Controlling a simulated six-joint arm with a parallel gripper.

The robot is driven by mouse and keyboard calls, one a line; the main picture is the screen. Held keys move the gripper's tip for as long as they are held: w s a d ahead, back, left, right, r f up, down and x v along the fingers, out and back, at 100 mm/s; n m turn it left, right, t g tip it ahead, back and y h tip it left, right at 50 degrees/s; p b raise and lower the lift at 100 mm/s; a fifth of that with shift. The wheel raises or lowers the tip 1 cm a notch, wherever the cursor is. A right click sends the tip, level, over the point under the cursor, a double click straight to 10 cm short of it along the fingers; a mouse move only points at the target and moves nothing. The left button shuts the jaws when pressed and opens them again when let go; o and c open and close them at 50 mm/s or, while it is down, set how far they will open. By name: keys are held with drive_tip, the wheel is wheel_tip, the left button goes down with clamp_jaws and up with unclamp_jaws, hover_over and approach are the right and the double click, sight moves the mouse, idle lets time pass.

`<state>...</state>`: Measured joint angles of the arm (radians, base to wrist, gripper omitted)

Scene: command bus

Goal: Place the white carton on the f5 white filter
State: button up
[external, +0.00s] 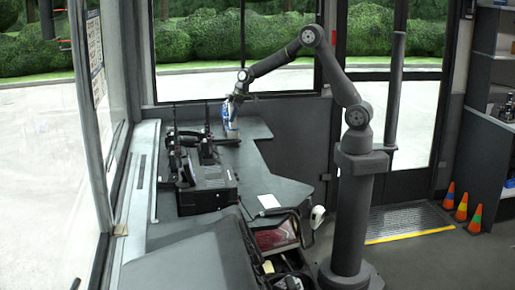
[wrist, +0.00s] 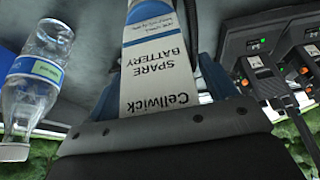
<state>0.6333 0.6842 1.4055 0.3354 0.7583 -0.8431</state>
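A tall white carton with a blue end, marked "Cellwick SPARE BATTERY", fills the middle of the wrist view (wrist: 158,75). It appears upside down there, as do the surroundings. In the external view, my gripper (external: 237,98) is over the far end of the dark desk, above a small white-and-blue shape; whether that shape touches the desk is unclear.
A clear bottle with a blue label (wrist: 38,72) stands close beside the carton. On its other side is a black charger dock (wrist: 262,45) with packs and a cable. Black radio equipment (external: 207,185) crowds the desk's left. The desk between it and the square is clear.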

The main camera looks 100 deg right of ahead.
sight(231, 105)
drive_tip(key=v, duration=1.2)
drive_tip(key=shift+r, duration=0.1)
drive_tip(key=x, duration=1.2)
wheel_tip(231, 105, up, 2)
drive_tip(key=shift+r, duration=0.9)
